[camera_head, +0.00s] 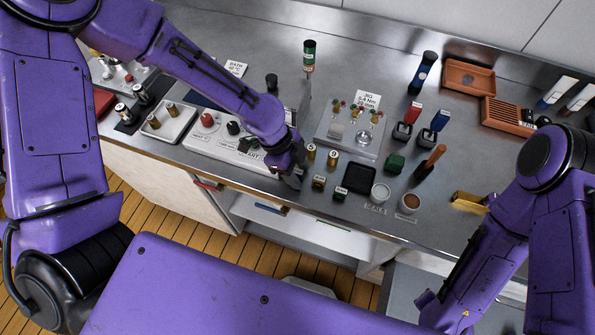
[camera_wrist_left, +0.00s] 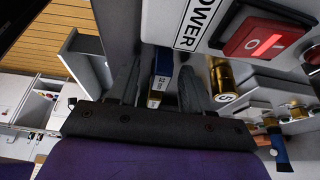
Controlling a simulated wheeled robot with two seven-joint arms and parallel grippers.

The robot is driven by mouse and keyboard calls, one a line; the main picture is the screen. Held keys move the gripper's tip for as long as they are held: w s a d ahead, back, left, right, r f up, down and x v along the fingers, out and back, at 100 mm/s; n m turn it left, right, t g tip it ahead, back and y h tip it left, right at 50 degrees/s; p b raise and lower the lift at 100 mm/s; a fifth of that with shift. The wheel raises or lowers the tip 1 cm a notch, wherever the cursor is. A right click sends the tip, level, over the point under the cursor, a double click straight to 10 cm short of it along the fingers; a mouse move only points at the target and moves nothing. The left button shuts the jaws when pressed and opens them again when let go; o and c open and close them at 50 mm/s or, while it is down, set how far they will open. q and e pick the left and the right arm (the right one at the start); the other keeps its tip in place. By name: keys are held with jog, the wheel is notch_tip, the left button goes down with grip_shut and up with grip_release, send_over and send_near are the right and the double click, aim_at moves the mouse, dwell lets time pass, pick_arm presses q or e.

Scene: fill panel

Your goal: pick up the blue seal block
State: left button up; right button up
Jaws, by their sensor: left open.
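The blue seal block (camera_wrist_left: 161,77) shows in the left wrist view as a small blue block with a white label and a brass-coloured part. It stands in the gap between the two fingers of my left gripper (camera_wrist_left: 160,68), which are open. In the head view my left gripper (camera_head: 291,175) is low at the front edge of the counter, and the blue block is hidden there by the gripper. A brass-and-dark block (camera_head: 318,182) and a small green block (camera_head: 340,193) stand just to its right. My right gripper is out of the picture.
A black square tray (camera_head: 358,178) and white cups lie to the right. A panel with a red switch (camera_wrist_left: 262,40) and a brass cylinder (camera_wrist_left: 222,77) are close to my left fingers. Red and blue stamps (camera_head: 439,121) stand farther back. Drawers lie below the counter edge.

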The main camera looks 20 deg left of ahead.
pick_arm(q)
jog(key=shift+a, duration=0.1)
grip_shut()
